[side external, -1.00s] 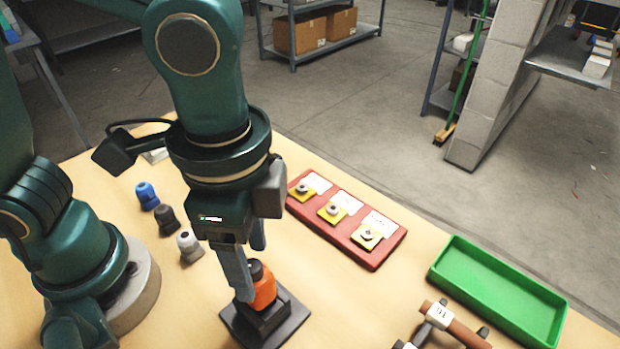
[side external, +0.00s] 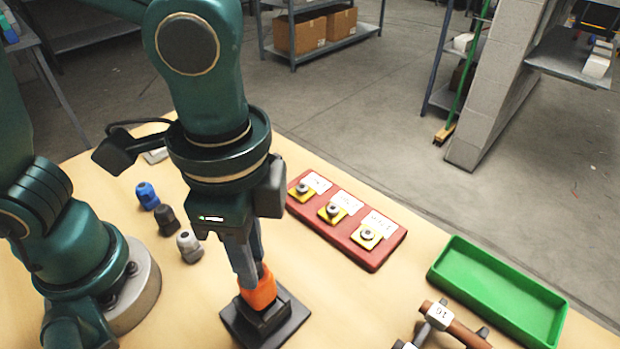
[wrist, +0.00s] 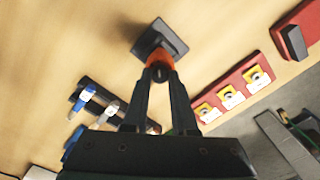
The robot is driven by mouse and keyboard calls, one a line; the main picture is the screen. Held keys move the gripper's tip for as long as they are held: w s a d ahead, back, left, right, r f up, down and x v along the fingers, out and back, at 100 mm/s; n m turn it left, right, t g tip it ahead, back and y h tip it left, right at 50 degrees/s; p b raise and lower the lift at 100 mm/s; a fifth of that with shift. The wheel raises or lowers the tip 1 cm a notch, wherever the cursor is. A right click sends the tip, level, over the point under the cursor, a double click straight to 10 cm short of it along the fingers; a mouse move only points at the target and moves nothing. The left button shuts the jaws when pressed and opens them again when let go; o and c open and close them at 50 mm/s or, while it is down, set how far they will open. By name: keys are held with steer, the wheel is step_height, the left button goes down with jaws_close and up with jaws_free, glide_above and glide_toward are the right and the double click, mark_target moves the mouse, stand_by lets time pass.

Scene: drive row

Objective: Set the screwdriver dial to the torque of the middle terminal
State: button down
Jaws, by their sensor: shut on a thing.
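My gripper (side external: 252,277) is shut on the orange screwdriver (side external: 260,292), which stands upright in a black base (side external: 283,322). In the wrist view the two fingers (wrist: 160,84) close on the orange body (wrist: 160,58) from both sides, with the black base (wrist: 160,40) beyond. The dial markings are not visible. A red board (side external: 375,258) to the right carries three terminals on yellow plates, each with a white label. The middle terminal (side external: 332,211) sits between the other two; it also shows in the wrist view (wrist: 229,97). Its label (side external: 347,203) is too small to read.
Blue (side external: 147,195), black (side external: 166,219) and grey (side external: 189,245) bits stand left of my gripper. A green tray (side external: 500,295) lies at right, with a brown-handled tool (side external: 460,326) before it.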

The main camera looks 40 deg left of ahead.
stand_by(0.6)
steer(key=n, duration=0.3)
steer(key=shift+n, duration=0.4)
steer(key=n, duration=0.4)
steer(key=shift+c, duration=0.4)
jaws_free()
steer(key=shift+r, duration=3.5)
